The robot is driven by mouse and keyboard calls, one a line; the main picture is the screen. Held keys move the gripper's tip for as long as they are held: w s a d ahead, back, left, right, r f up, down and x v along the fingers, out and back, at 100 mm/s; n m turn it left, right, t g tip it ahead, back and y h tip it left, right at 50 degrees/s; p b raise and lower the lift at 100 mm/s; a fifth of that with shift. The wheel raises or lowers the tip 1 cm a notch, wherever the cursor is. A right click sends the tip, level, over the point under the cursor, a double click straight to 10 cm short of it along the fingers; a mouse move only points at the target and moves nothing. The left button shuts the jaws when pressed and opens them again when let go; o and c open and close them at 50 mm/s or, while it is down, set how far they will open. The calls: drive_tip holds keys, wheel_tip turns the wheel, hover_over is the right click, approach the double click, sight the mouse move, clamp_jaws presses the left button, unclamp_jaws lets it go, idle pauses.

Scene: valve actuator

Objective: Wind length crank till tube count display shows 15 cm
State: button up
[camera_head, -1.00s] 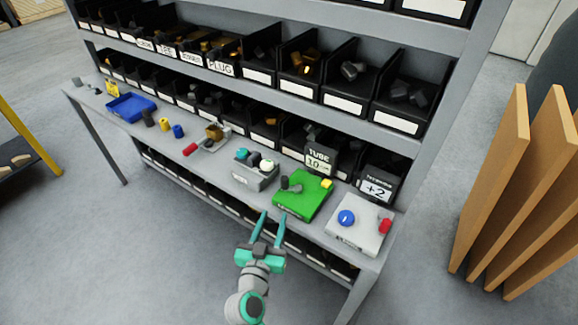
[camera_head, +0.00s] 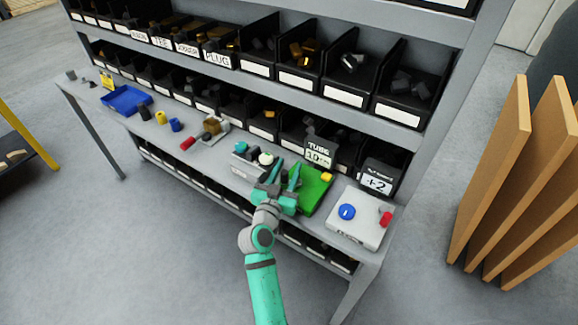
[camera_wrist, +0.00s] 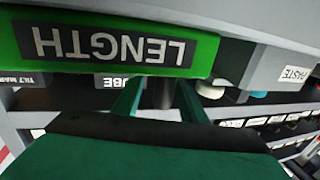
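The green length crank box (camera_head: 314,190) stands on the bench, with a yellow block at its back right corner. Its label, LENGTH (camera_wrist: 115,46), reads upside down in the wrist view. The black tube display (camera_head: 319,153) behind it appears to read 10 cm. My gripper (camera_head: 288,166) is over the box's left side with its fingers apart. In the wrist view a dark upright post, seemingly the crank handle (camera_wrist: 160,94), shows between the fingers. I cannot tell whether they touch it. The crank is mostly hidden by my gripper in the head view.
On the right are a white box with a blue knob (camera_head: 346,212) and red part, and a black +2 display (camera_head: 377,180). Shelves of black bins rise behind. Wooden boards (camera_head: 500,170) stand far right.

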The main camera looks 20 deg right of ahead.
drive_tip(key=shift+w+d, duration=0.25)
drive_tip(key=shift+w, duration=0.4)
clamp_jaws()
drive_tip(key=shift+w+d+m+g+h, duration=0.15)
drive_tip(key=shift+d+m+g+h, duration=0.1)
drive_tip(key=shift+m+g+h, duration=0.45)
drive_tip(key=shift+w+d+m+g+h, duration=0.1)
drive_tip(key=shift+d+m+g+h, duration=0.15)
drive_tip(key=shift+m+g+h, duration=0.45)
drive_tip(key=shift+s+d+m+g+h, duration=0.1)
drive_tip(key=shift+d+m+g+h, duration=0.15)
drive_tip(key=shift+m+g+h, duration=0.35)
drive_tip(key=shift+s+d+m+g+h, duration=0.1)
drive_tip(key=shift+d+m+g+h, duration=0.25)
drive_tip(key=shift+g, duration=0.35)
drive_tip(key=shift+a, duration=0.1)
unclamp_jaws()
drive_tip(key=v, duration=1)
drive_tip(key=shift+s+a, duration=0.15)
drive_tip(key=shift+a, duration=0.25)
